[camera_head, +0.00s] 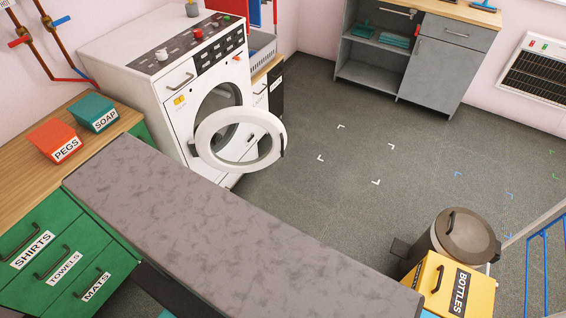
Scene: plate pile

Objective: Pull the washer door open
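The white washer (165,104) stands against the wall at the upper left, with a control panel on top. Its round white door (205,143) is swung out from the front on its left side, standing well open. The dark drum opening (219,98) shows behind the door. A dark handle or latch sits on the door's right rim. My gripper is not visible in this view.
A long grey-mottled slab (230,225) crosses the foreground; I cannot tell whether it is mine. Green drawers (60,262) stand at left. A yellow bottles bin (450,285) and a round brown-lidded bin (465,232) stand at lower right. Floor (370,150) right of the door is clear.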

